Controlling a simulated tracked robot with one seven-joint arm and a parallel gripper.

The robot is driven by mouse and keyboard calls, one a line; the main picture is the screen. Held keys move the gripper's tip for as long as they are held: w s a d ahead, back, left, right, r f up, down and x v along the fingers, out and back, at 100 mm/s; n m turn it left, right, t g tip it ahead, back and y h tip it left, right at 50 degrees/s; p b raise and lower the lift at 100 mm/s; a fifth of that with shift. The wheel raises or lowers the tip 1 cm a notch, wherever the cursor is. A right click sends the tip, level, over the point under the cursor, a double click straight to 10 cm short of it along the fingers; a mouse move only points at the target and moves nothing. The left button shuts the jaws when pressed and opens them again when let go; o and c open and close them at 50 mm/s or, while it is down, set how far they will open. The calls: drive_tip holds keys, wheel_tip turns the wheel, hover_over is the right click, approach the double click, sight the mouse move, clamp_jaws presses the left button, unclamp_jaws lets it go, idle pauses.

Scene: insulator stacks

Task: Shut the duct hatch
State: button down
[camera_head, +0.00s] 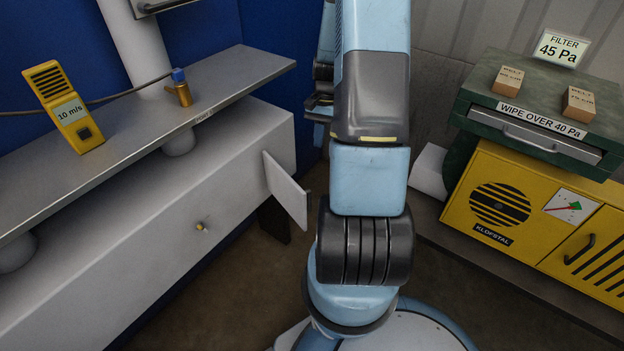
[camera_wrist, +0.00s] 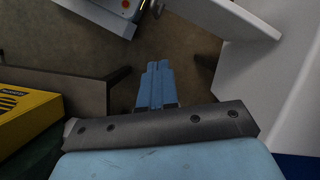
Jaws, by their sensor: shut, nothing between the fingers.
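The duct (camera_head: 150,235) is a long pale-grey box at the left, under a shelf. Its hatch (camera_head: 288,190) is a flat pale panel near the duct's right end, standing open and sticking out from the front face. In the wrist view the hatch (camera_wrist: 225,14) juts out at the upper right from the pale duct wall (camera_wrist: 285,85). My gripper (camera_wrist: 155,68) shows there with its blue fingers together and empty. The hatch is ahead and to the right of the fingertips, with a visible gap. In the head view my arm hides most of the gripper.
A yellow filter unit (camera_head: 532,225) with a green top box (camera_head: 468,95) stands at the right. A yellow meter (camera_head: 66,108) and a brass fitting (camera_head: 182,92) are on the shelf (camera_head: 130,125). A small yellow knob (camera_head: 199,226) sits on the duct face. Brown floor lies between.

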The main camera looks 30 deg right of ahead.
sight(290, 188)
drive_tip(key=s+a+f, duration=0.4)
drive_tip(key=a+f, duration=0.1)
drive_tip(key=f, duration=0.5)
drive_tip(key=shift+s+a+f, duration=0.35)
drive_tip(key=shift+s, duration=0.05)
idle(0.3)
